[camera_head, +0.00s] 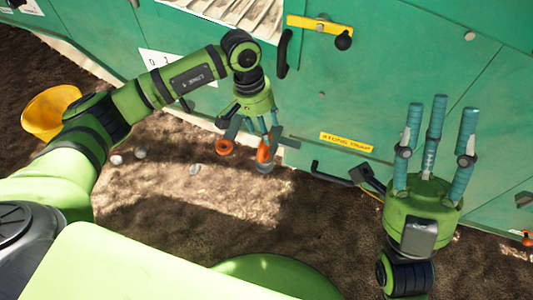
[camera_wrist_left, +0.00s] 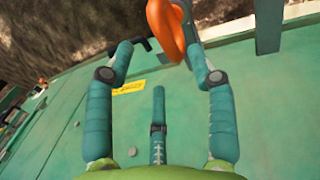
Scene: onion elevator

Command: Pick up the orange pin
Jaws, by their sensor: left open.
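The orange pin (camera_head: 264,150) shows just below my left gripper in the head view, in front of the green machine's lower edge. In the left wrist view the orange pin (camera_wrist_left: 166,28) is at the top, near the right fingertip. Whether they touch I cannot tell. My left gripper (camera_head: 252,132) points down with its fingers spread, open and empty. A second orange, ring-like piece (camera_head: 224,147) lies to its left in the head view. My right gripper (camera_head: 436,125) is open and empty at the right, its fingers pointing up.
The green machine wall (camera_head: 380,90) fills the back and right, with a black handle (camera_head: 284,54) and a lower black lever (camera_head: 335,172) sticking out. A yellow hard hat (camera_head: 48,113) lies on the soil at left. Small pale round objects (camera_head: 140,153) lie on open ground.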

